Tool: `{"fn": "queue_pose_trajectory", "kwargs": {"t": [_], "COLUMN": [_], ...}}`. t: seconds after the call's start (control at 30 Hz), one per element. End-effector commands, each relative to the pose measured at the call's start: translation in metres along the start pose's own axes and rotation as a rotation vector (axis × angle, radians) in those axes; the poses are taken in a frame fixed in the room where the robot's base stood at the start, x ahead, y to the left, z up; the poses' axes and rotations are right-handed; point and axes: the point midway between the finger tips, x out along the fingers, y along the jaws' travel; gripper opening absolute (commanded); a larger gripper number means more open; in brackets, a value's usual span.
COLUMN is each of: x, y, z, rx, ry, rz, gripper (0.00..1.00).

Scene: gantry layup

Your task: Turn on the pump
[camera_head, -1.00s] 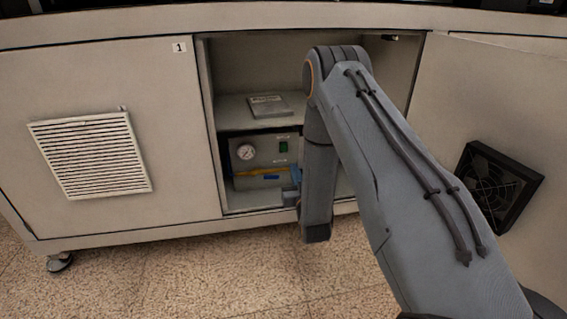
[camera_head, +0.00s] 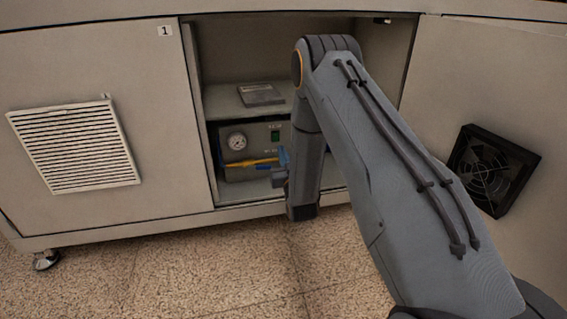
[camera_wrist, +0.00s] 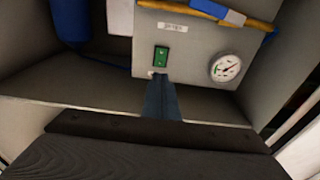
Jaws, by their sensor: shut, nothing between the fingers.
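The pump (camera_head: 255,140) is a grey box low inside the open cabinet bay, with a round pressure gauge (camera_head: 237,141) and a small green switch (camera_head: 275,135) on its front. In the wrist view, the pump face appears turned over, with the green switch (camera_wrist: 161,57) left of the gauge (camera_wrist: 226,68). I cannot tell the switch's setting. My gripper (camera_wrist: 158,80) is shut and empty. Its blue-grey fingertips lie just beside the switch in the wrist view; contact is not clear. In the head view, my gripper (camera_head: 282,158) is in front of the pump, partly hidden by my arm.
A yellow hose (camera_head: 252,162) with blue parts runs across the pump front. A shelf (camera_head: 222,100) above holds a flat grey box (camera_head: 260,94). A vented panel marked 1 (camera_head: 75,147) stands left of the bay. A black fan (camera_head: 492,170) is on the right panel.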

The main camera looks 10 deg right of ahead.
Motion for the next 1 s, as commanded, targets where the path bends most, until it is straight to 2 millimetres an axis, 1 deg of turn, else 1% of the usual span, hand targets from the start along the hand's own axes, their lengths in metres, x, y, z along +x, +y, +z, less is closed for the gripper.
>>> {"fn": "queue_pose_trajectory", "kwargs": {"t": [0.03,0.2,0.3,0.4,0.6,0.93,1.0], "x": [0.012,0.044,0.059,0.070,0.080,0.081,0.081], "y": [0.000,0.001,0.001,0.001,0.001,0.001,-0.002], "z": [0.002,0.002,0.002,0.002,0.000,0.000,-0.001], "rx": [0.000,0.000,0.000,0.000,0.000,0.000,0.000], "ry": [0.005,0.004,0.003,0.001,0.001,0.000,-0.003], "rz": [0.000,0.001,0.001,0.001,0.001,0.001,-0.002], "gripper": [0.00,0.00,0.00,0.00,0.00,0.00,0.00]}}
